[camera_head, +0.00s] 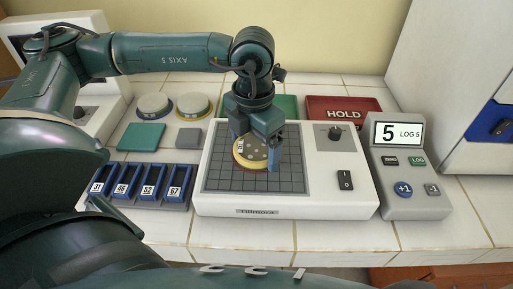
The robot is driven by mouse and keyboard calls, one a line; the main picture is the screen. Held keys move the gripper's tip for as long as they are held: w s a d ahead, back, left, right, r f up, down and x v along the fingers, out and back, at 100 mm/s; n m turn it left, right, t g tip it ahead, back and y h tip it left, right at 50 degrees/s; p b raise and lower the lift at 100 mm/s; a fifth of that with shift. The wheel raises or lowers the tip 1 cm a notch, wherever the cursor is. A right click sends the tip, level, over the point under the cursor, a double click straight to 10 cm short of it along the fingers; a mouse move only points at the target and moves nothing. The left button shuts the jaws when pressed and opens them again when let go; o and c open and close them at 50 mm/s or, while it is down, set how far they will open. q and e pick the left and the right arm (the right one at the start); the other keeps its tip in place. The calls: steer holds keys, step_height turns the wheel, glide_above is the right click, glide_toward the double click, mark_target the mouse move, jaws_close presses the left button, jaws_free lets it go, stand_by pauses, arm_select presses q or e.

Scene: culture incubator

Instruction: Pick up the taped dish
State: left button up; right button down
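A round dish (249,158) with a yellow band around its side, dark spots on top and a small white label lies on the dark gridded plate (225,178) of the white device. My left gripper (262,146) points down right over this dish. One bluish finger shows at the dish's right side; the other is mostly hidden behind the gripper body and dish. I cannot tell whether the fingers touch the dish. Two more dishes stand at the back left, one with a dark-banded rim (154,105) and one with a yellow band (193,104). My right gripper is not in view.
A rack of blue numbered slots (140,184) is left of the device. A red HOLD tray (343,111) and a green tray (286,106) lie behind it. A counter showing 5 (411,165) stands at the right. The tiled front edge is clear.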

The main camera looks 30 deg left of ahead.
arm_select(q)
steer(key=c, duration=0.7)
